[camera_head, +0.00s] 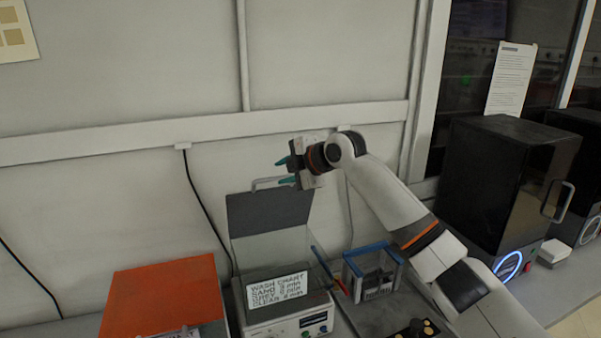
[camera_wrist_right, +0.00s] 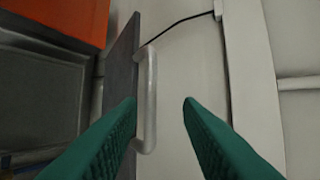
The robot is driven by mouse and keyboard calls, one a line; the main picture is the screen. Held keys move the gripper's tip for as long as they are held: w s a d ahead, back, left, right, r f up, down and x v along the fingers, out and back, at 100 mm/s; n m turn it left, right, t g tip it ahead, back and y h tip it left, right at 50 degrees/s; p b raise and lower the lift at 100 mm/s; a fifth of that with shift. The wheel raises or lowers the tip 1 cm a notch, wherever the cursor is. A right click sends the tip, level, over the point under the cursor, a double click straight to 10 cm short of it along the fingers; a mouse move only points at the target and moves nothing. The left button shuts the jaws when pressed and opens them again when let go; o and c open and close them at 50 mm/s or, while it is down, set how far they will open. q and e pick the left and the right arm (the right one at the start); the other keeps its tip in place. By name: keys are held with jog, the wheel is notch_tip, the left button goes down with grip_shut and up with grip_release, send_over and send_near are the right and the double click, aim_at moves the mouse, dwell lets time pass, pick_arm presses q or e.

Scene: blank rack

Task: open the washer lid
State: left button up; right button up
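The washer (camera_head: 272,319) stands on the bench in the head view, with a wash chart label on it. Its dark grey lid (camera_head: 268,215) stands raised, close to upright, in front of the wall. The pale lid handle (camera_head: 262,184) is at the lid's top edge. My right gripper (camera_head: 283,171) is beside the handle, its teal fingers spread apart. In the right wrist view, the handle (camera_wrist_right: 150,95) shows between the open fingers (camera_wrist_right: 160,104), nearer the left one, and the lid (camera_wrist_right: 120,75) is seen edge-on. My left gripper is out of view.
An orange-red panel (camera_head: 164,293) is left of the washer. A blue-rimmed clear box (camera_head: 373,268) is close on its right, under my right arm. Black machines (camera_head: 500,185) stand further right. The wall with its rail (camera_head: 225,127) is close behind the lid.

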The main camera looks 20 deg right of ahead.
jog(key=b+v, duration=0.1)
jog(key=v, duration=0.5)
jog(key=shift+s+r+b, duration=0.25)
jog(key=shift+r+b, duration=0.05)
jog(key=shift+b, duration=0.1)
jog(key=shift+d+f, duration=0.1)
jog(key=shift+f, duration=0.05)
